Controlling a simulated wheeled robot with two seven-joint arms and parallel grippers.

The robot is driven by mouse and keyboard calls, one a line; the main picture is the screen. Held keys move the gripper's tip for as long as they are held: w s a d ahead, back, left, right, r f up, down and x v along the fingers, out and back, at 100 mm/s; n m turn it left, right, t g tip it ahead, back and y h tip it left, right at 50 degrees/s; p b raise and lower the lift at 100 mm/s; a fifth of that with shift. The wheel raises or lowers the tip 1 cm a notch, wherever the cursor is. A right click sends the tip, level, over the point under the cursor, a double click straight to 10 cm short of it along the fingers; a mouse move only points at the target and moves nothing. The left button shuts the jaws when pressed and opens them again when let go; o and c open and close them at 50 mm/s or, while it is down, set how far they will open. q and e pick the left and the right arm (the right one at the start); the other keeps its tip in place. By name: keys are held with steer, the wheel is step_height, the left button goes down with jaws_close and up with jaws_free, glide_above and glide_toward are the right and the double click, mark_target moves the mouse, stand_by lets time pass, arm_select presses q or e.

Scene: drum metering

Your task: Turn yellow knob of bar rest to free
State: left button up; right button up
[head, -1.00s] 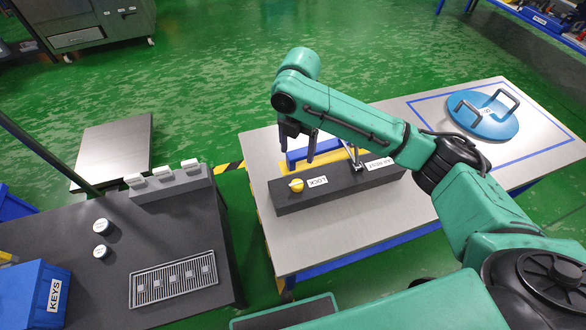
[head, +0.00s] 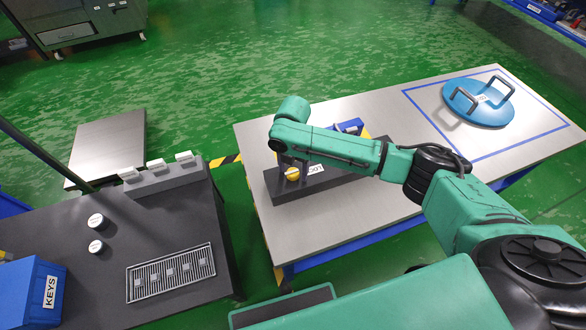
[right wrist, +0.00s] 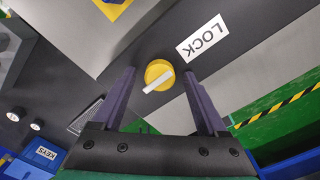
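The yellow knob (head: 292,174) sits on the dark bar rest (head: 345,177) beside a white LOCK label (head: 316,169). In the right wrist view the knob (right wrist: 158,75) is round with a pale raised grip lying at a slant, and the LOCK label (right wrist: 202,38) is to its right. My right gripper (head: 290,160) is above the knob in the head view. In the right wrist view its two fingers (right wrist: 162,95) are spread apart, with the knob ahead between their tips and nothing gripped. My left gripper is not seen.
The bar rest lies on a grey table (head: 400,160). A blue lid with two handles (head: 478,102) lies at its far right.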

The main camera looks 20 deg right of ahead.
jaws_close()
steer(key=shift+r+m+p, duration=0.2)
steer(key=shift+m+p, duration=0.3)
steer(key=shift+p, duration=0.35)
steer(key=m+p, duration=0.3)
steer(key=p, duration=0.1)
steer(key=shift+r+m, duration=0.1)
steer(key=shift+m, duration=0.3)
steer(key=m+p, duration=0.2)
steer(key=shift+m+p, duration=0.4)
steer(key=m+p, duration=0.3)
steer(key=m, duration=0.3)
steer(key=m+p, duration=0.1)
steer(key=m, duration=0.1)
steer(key=m+p, duration=0.1)
steer(key=m, duration=0.1)
steer(key=shift+f, duration=0.25)
steer(key=shift+m, duration=0.3)
steer(key=shift+o, duration=0.3)
jaws_free()
